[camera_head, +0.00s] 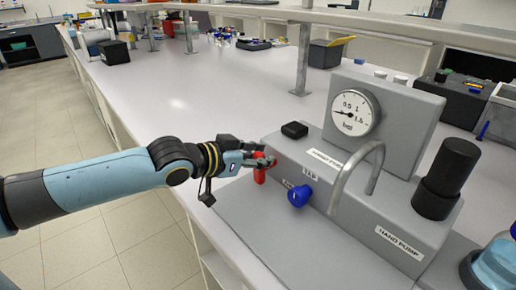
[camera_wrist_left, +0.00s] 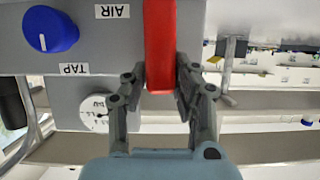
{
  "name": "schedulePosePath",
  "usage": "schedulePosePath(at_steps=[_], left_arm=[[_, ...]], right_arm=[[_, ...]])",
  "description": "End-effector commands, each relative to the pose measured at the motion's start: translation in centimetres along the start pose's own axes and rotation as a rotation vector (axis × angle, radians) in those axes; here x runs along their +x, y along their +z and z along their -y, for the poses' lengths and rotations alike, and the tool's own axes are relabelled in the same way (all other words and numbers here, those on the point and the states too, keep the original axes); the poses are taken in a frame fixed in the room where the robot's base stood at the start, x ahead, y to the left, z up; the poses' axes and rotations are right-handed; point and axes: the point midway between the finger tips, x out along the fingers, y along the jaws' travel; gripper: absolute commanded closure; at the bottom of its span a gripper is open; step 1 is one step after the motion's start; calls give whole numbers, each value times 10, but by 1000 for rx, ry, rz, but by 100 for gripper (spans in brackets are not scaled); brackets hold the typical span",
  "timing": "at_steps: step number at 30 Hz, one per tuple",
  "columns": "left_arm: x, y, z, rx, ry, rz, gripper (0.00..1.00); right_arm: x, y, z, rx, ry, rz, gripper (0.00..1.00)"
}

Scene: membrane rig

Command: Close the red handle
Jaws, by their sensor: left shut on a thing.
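The red handle (camera_head: 260,172) is on the left end of the grey membrane rig (camera_head: 300,158), close to the label side. It also shows in the left wrist view (camera_wrist_left: 159,45), running from the top edge down between the fingers. My left gripper (camera_head: 262,160) is at the handle, with a finger on each side of it, shut on it. In the left wrist view the fingers (camera_wrist_left: 158,88) press the handle's end from both sides. Part of the handle is hidden by the fingers in the head view. My right gripper is not in view.
A blue knob (camera_head: 299,195) sits on the rig's front beside the handle. A pressure gauge (camera_head: 355,112), a curved metal pipe (camera_head: 358,172) and a black hand pump knob (camera_head: 447,178) stand on the rig. The bench top (camera_head: 190,100) behind my left arm is largely clear.

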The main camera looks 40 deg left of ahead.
Motion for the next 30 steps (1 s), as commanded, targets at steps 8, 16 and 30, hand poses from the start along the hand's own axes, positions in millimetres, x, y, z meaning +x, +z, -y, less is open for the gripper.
schedulePosePath(at_steps=[8, 16, 30], left_arm=[[0, 0, -1, -2, 2, -2, 67], [0, 0, 0, -2, 2, -2, 50], [-33, 1, -1, 4, 5, 0, 50]], right_arm=[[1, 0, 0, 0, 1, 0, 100], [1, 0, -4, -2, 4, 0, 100], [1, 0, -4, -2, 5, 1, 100]])
